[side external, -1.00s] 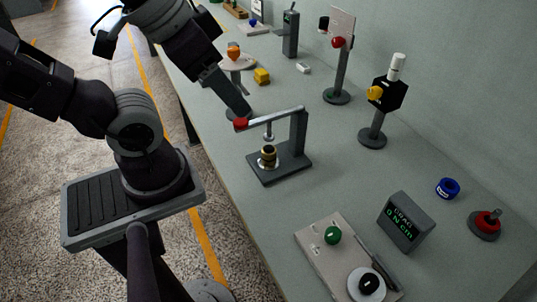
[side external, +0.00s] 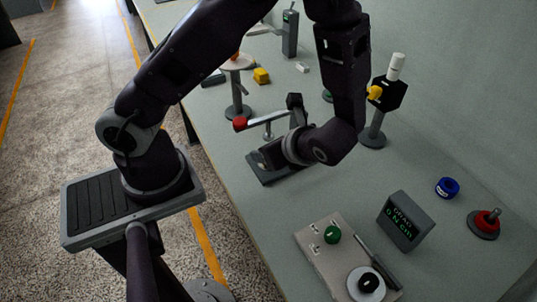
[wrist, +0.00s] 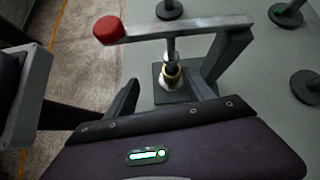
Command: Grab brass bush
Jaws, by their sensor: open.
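The brass bush (wrist: 172,78) is a small gold ring-shaped piece on the dark base of a small lever press, under the press's ram (wrist: 171,50). In the wrist view my gripper (wrist: 165,86) is open, with one finger to the left of the bush and one to the right, nearer the camera. I cannot tell whether the fingers reach around it. The press (side external: 265,172) also shows in the side view, where my wrist covers much of its right part and my gripper hides the bush.
The press lever with its red knob (wrist: 108,30) crosses above the bush, close over my fingers. A green-button board (side external: 318,250), a display box (side external: 405,222), a blue ring (side external: 447,188) and a red-topped stand (side external: 485,224) are to the right. Other stands are behind.

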